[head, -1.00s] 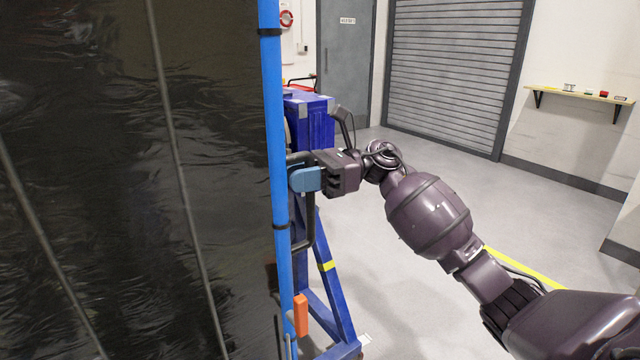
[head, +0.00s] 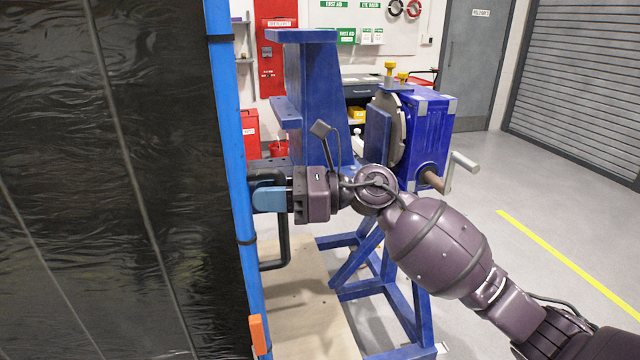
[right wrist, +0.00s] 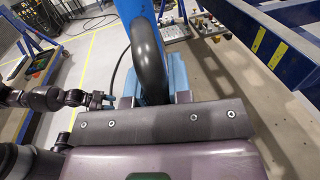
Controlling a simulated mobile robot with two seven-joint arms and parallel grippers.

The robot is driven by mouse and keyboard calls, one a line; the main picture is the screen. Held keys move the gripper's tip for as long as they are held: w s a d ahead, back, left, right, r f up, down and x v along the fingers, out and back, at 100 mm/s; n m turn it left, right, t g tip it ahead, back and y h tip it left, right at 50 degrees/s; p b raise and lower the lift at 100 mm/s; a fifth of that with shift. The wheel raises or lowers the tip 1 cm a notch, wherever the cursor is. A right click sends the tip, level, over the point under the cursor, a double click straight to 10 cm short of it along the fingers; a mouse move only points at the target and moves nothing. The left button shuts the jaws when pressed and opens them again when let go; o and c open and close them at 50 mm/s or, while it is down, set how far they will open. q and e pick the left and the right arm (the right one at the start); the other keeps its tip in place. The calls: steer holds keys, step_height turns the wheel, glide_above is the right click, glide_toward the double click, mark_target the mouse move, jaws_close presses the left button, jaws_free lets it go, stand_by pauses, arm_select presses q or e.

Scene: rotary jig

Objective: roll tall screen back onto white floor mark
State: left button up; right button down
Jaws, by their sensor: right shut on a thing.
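The tall screen (head: 90,190) fills the left of the head view, a dark glossy sheet on a blue upright post (head: 232,170). A black bar handle (head: 285,245) stands off this post. My right gripper (head: 272,198) is shut on the handle, its light-blue fingers at the post. In the right wrist view the dark curved handle (right wrist: 148,55) runs between the fingers of the gripper (right wrist: 153,97). My left arm shows at the left of that view, its gripper (right wrist: 92,99) too small to read. A small white patch (head: 440,348) lies on the floor by the jig; I cannot tell if it is the mark.
The blue rotary jig (head: 425,125) with its crank handle (head: 460,170) stands just right of the screen, its legs on the floor behind my right arm. A beige floor panel (head: 300,310) lies beside the post. A yellow floor line (head: 570,265) crosses open grey floor at right.

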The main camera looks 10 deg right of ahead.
arm_select(q)
steer(key=shift+s+d+r, duration=0.1)
steer(key=shift+d+r, duration=0.15)
steer(key=shift+d, duration=0.05)
arm_select(e)
steer(key=shift+s+a, duration=0.15)
steer(key=shift+a, duration=1.9)
steer(key=c, duration=1.1)
jaws_free()
steer(key=shift+o, duration=0.2)
arm_select(q)
steer(key=shift+a, duration=0.1)
arm_select(e)
steer(key=shift+d, duration=0.1)
arm_select(q)
steer(key=shift+f, duration=0.2)
arm_select(e)
glide_toward(243, 197)
steer(key=shift+w+d+f, duration=0.15)
steer(key=shift+w+f, duration=0.15)
steer(key=shift+w, duration=0.15)
steer(key=shift+w+d+f, duration=0.2)
steer(key=shift+w+f, duration=0.1)
steer(key=shift+w, duration=0.1)
